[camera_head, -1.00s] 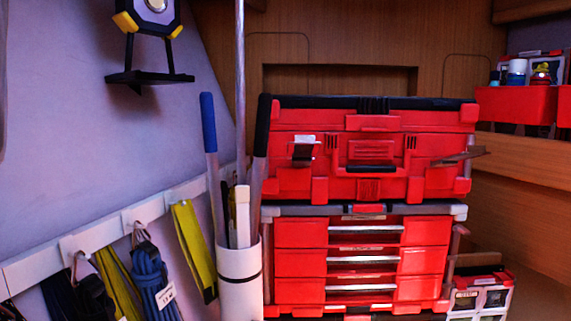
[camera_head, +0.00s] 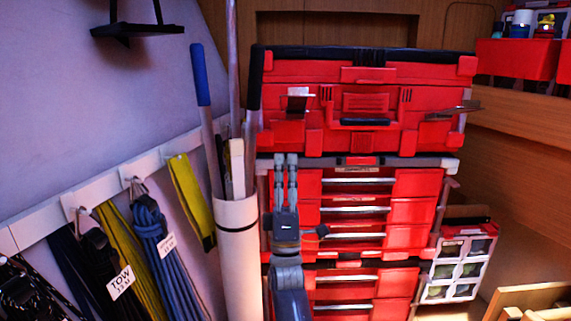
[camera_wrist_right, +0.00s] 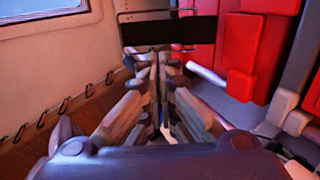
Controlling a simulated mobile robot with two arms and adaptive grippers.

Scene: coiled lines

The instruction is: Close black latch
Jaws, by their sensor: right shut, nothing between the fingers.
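The red toolbox (camera_head: 365,102) has a dark lid edge and stands on red drawers. At its front left is a black latch (camera_head: 297,104) with a pale, bright top face, sticking out from the front. A second latch (camera_head: 452,111) sticks out at the right. My right gripper (camera_head: 286,157) points up, just below the left latch, shut and empty. In the right wrist view a dark, wide latch plate (camera_wrist_right: 158,31) lies just beyond the fingertips (camera_wrist_right: 159,58). Contact cannot be told. My left gripper is not in view.
A white tube (camera_head: 238,250) with poles stands left of the drawers (camera_head: 415,213). Blue rope (camera_head: 152,240) and yellow straps (camera_head: 188,190) hang on the left wall rail. A small organizer case (camera_head: 460,264) leans at the right of the drawers.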

